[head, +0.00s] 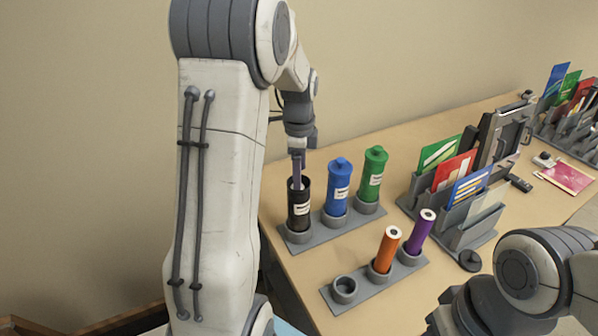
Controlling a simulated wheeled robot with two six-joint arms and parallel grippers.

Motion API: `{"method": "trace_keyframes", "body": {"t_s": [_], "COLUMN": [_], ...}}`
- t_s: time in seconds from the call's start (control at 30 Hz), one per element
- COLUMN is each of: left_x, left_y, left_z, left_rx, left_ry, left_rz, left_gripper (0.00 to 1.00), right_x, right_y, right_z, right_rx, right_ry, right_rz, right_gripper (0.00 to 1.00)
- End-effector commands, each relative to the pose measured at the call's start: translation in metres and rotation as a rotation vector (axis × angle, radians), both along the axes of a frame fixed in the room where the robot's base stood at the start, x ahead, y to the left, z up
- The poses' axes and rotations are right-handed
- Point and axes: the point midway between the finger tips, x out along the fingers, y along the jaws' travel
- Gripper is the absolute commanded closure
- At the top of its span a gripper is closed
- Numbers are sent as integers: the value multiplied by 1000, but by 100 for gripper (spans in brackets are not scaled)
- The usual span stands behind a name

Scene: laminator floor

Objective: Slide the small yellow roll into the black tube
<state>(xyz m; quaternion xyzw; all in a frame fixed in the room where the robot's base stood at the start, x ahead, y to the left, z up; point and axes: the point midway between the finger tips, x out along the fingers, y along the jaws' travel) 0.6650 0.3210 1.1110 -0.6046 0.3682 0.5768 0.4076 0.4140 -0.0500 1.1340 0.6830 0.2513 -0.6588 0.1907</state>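The black tube (299,207) with a white label stands upright in the left seat of a grey rack (331,232). Its top is uncapped. My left gripper (298,176) points straight down at the mouth of the black tube, its fingers overlapping the opening in the picture. The fingers are seen nearly edge-on, so their gap and anything between them are hidden. I see no yellow roll; the inside of the tube is hidden. My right arm (527,275) shows at the lower right, its gripper outside the picture.
Capped blue (338,187) and green (372,175) tubes stand beside the black tube. A front rack (372,292) holds orange (385,250) and purple (420,231) rolls; its left cup (345,288) is empty. A grey sorter (463,205) with coloured folders stands to the right.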

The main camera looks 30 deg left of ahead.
Motion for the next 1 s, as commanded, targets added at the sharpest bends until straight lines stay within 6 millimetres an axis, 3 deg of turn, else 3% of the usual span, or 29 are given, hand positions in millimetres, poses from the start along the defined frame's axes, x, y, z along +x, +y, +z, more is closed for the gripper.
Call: {"method": "trace_keyframes", "body": {"t_s": [0.03,0.37,0.47,0.8,1.0], "left_x": [-14,-14,-13,-13,-13], "left_y": [-7,-7,-6,-5,-5], "left_z": [-35,-30,-17,64,97], "left_rx": [-26,-25,-22,-5,1], "left_ry": [62,58,49,10,-2], "left_rz": [2,4,4,2,2], "left_gripper": [18,18,18,18,18], "right_x": [0,0,0,0,0], "right_y": [0,0,0,0,0], "right_z": [-7,-9,-11,-17,-18], "right_rx": [0,0,0,0,0], "right_ry": [0,0,0,0,0], "right_rz": [0,0,0,1,1], "right_gripper": [50,50,50,50,50]}}
